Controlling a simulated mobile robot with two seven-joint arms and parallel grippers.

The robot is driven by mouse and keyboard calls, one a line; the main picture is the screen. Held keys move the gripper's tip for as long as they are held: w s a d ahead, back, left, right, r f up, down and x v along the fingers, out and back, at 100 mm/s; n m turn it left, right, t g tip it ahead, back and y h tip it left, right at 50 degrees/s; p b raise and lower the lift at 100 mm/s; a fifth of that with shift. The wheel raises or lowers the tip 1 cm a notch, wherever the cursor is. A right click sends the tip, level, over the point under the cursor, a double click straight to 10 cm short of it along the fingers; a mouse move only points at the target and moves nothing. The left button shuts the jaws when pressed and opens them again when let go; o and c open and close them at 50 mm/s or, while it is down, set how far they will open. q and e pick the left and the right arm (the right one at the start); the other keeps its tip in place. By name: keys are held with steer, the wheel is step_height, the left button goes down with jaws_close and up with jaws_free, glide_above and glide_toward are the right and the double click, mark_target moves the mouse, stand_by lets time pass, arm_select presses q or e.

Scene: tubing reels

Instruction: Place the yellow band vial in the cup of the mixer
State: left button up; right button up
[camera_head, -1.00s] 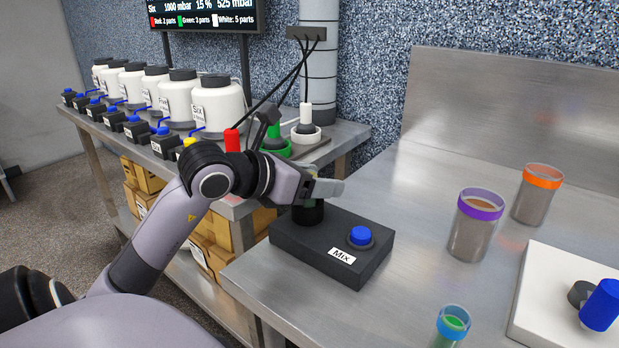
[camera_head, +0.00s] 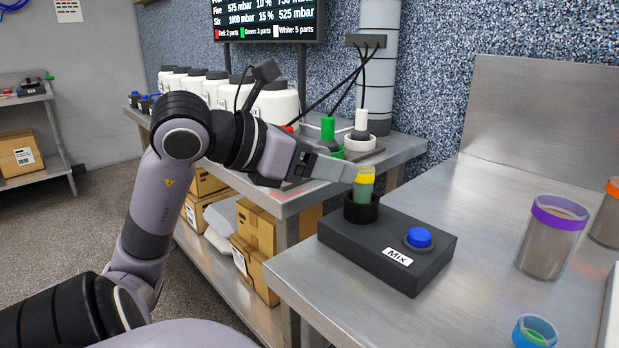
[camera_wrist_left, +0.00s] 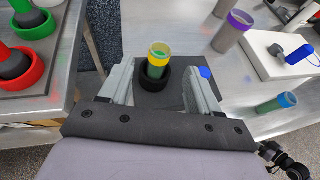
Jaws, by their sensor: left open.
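The yellow band vial (camera_head: 365,184), with green contents, stands about upright in the black cup (camera_head: 361,209) of the mixer (camera_head: 388,245). Its yellow rim and upper part show above the cup. My left gripper (camera_head: 350,172) is open beside the top of the vial. In the left wrist view the open fingers (camera_wrist_left: 158,72) lie on either side of the vial (camera_wrist_left: 157,60), with gaps to it. The cup (camera_wrist_left: 155,80) surrounds the vial's lower end, which is hidden. The mixer's blue button (camera_head: 419,237) is to the right of the cup. My right gripper is not in view.
A purple-rimmed jar (camera_head: 551,238), an orange-rimmed jar (camera_head: 607,218) and a blue-rimmed vial (camera_head: 534,332) stand to the right on the steel table (camera_head: 480,220). The side bench (camera_head: 300,195) is behind my arm, with white bottles and green and white fittings.

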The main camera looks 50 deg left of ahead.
arm_select(q)
steer(key=shift+v, duration=1.25)
